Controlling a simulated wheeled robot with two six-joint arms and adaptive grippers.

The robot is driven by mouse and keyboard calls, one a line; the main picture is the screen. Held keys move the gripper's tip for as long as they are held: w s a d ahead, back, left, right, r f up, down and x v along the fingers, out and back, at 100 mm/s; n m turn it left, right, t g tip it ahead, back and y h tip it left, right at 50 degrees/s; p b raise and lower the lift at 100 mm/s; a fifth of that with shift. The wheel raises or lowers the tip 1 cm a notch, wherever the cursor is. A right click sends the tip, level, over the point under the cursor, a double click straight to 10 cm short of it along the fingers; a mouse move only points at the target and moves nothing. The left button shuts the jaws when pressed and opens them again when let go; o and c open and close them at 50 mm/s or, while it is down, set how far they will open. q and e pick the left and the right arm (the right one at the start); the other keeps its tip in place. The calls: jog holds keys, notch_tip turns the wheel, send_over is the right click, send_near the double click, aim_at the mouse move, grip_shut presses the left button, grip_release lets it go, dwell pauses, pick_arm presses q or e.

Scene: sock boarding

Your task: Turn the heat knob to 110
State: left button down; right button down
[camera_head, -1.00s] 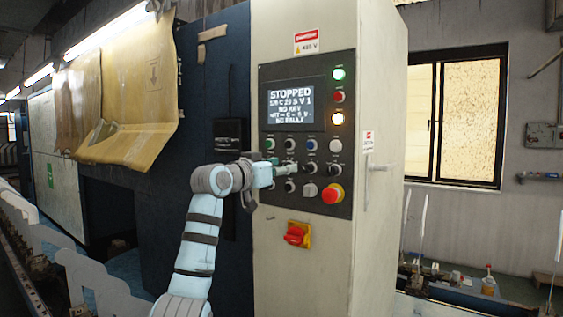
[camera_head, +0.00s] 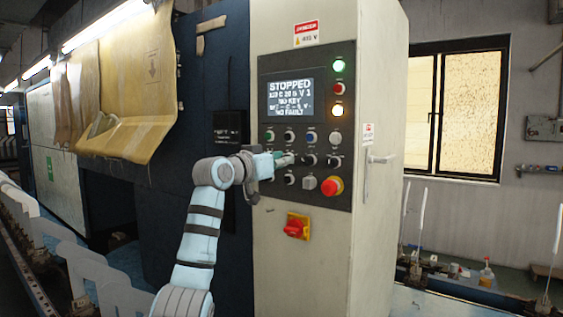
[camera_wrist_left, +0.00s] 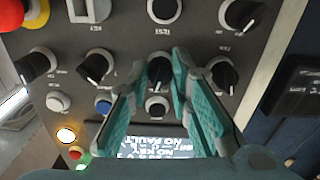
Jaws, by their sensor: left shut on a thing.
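The control panel (camera_head: 345,188) is on the front of the cream cabinet. Its screen (camera_head: 291,98) reads STOPPED, with NO KEY and NO FAULT lower down. My left gripper (camera_head: 290,159) is at the row of black knobs, at the second from the left. In the left wrist view the panel is upside down, and my left gripper (camera_wrist_left: 159,68) has its green fingers on either side of that black knob (camera_wrist_left: 158,72), shut on it. The labels are too small or covered to tell which one is heat. My right gripper is not in view.
Neighbouring black knobs (camera_wrist_left: 222,75) sit close on both sides. Coloured buttons are above, and a red emergency stop (camera_head: 332,186) is at lower right. A red switch on a yellow plate (camera_head: 296,227) is below the panel. A door handle (camera_head: 381,159) sticks out at right.

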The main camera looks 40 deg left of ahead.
pick_arm(q)
jog(key=n, duration=0.6)
jog(key=shift+n+p, duration=0.3)
jog(key=shift+n, duration=0.4)
jog(key=c, duration=1.4)
grip_release()
jog(key=shift+c, duration=0.2)
jog(key=shift+s, duration=0.15)
jog(key=s+d, duration=0.1)
jog(key=s, duration=1)
jog(key=shift+s+d, duration=0.15)
jog(key=shift+s, duration=0.15)
